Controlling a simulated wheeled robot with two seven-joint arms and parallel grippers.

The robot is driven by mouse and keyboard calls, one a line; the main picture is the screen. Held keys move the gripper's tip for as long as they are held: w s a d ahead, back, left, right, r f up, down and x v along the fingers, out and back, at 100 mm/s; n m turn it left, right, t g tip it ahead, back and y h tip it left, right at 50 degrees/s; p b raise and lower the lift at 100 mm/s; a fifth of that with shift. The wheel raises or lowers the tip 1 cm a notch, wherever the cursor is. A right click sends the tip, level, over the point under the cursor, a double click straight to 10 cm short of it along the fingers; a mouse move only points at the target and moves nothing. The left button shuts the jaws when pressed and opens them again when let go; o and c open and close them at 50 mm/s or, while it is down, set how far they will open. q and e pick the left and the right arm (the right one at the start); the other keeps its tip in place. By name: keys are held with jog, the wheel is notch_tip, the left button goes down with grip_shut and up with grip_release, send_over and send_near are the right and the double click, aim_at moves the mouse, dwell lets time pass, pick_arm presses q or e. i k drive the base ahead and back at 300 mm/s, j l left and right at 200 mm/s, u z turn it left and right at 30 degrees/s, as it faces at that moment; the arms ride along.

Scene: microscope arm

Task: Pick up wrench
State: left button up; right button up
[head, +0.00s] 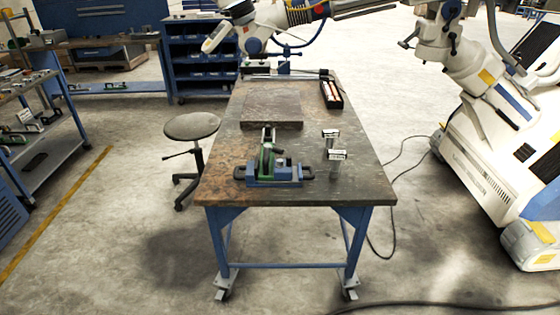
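No wrench can be made out for certain in the head view. On the near part of the workbench (335,192) stands a blue vise (285,174) with a green tool-like part (265,160) upright in or against it; I cannot tell whether that part is a wrench. Two small metal pieces with dark tops stand to the right of the vise, one nearer (337,157) and one farther (330,134). Neither of my grippers shows in this view.
A flat metal plate (272,108) lies mid-bench, and a long black tray (331,95) with small items is at its right. A round stool (191,126) stands at the left. A large white machine (480,150) stands at the right, with cables on the floor.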

aim_at(330, 135)
jog(key=u, duration=0.55)
jog(key=i+l+u, duration=0.1)
jog(key=l+u, duration=1.25)
jog(key=l, duration=0.15)
jog(key=k+l+u, duration=0.15)
jog(key=l+u, duration=0.25)
